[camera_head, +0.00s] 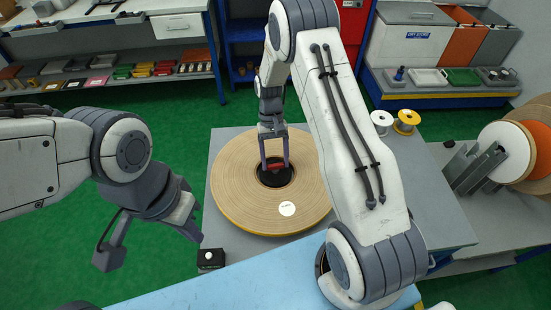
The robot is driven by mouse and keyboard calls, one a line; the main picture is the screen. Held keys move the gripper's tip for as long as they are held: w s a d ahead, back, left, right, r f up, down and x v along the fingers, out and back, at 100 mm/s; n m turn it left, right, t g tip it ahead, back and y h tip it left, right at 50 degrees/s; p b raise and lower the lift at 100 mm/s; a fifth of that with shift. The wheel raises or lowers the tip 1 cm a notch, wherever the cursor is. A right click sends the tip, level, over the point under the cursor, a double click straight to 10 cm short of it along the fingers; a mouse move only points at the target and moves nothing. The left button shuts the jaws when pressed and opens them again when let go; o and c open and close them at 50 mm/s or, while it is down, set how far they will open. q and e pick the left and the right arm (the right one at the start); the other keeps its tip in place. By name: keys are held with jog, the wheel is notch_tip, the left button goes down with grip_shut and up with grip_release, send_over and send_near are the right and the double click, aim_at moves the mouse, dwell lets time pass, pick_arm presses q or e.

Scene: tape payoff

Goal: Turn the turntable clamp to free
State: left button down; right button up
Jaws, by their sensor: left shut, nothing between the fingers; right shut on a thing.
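A large tan tape roll (232,205) lies flat on the turntable, with a round white label on its top. At its centre is a dark hub (268,181) with a red clamp handle (276,167). My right gripper (275,163) reaches down from above and is shut on the red clamp handle. The handle is partly hidden by the fingers, and its exact angle is hard to read. My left gripper (192,232) hangs left of the roll, apart from it, shut and empty.
A small black box with a white button (210,258) sits at the grey table's front left corner. White (381,120) and yellow (406,121) spools stand at the back right. Upright grey plates (475,168) and large rolls (508,150) stand far right. Green floor is free on the left.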

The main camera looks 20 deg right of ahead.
jog(key=shift+n, duration=0.5)
jog(key=o, duration=1.4)
jog(key=shift+r, duration=0.1)
jog(key=b+v, duration=0.1)
jog(key=v, duration=0.9)
jog(key=shift+a+r, duration=0.1)
jog(key=shift+r, duration=0.1)
jog(key=shift+a, duration=0.1)
